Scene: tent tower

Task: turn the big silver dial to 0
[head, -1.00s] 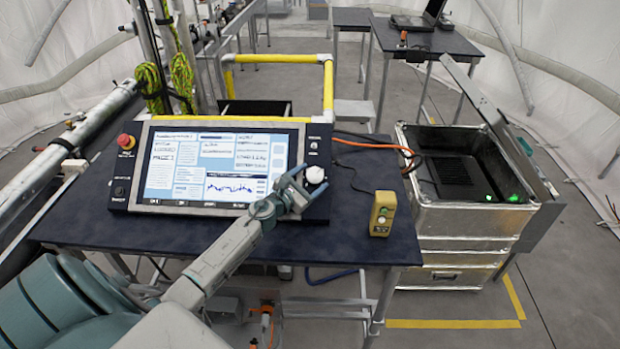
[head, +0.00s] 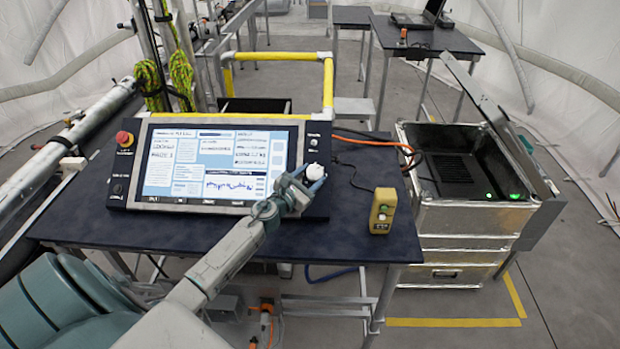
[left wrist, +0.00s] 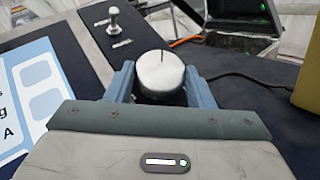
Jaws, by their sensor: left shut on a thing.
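The big silver dial (head: 315,172) sits at the right end of the control console, beside the screen (head: 222,163). In the left wrist view the dial (left wrist: 160,74) shows a round pale top with a thin dark pointer line running toward its far edge. My left gripper (head: 306,176) is shut on the dial, with one finger on each side of it; the fingers also show in the left wrist view (left wrist: 159,80). Any scale marks around the dial are hidden or too small to read. My right gripper is in none of the views.
A toggle switch (left wrist: 113,20) stands on the console beyond the dial. A yellow control box (head: 383,211) stands on the dark table (head: 350,235) to the right. A red emergency button (head: 124,139) is at the console's left end. An open metal case (head: 465,220) stands further right.

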